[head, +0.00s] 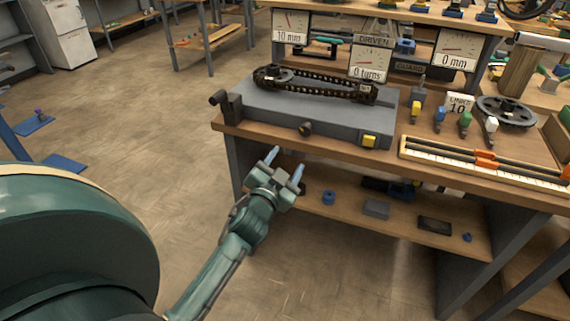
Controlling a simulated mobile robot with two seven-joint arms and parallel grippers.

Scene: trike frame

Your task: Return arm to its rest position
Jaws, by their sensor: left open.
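My left gripper (285,168) is in the lower middle of the head view, at the end of my green left arm (240,227). Its two pale blue fingertips are spread apart, with nothing between them. It is held in front of the workbench (395,150), around the height of the lower shelf in the picture, and appears apart from the bench. I cannot tell its exact distance from the bench edge. My right gripper is not in view. No trike frame can be made out.
A grey fixture (300,112) with a dark chain loop (318,84) sits on the bench. A black wheel (506,113), coloured clamps and an orange-marked rail (485,160) lie to the right. Small parts rest on the lower shelf (400,222). The floor (130,120) at left is largely clear.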

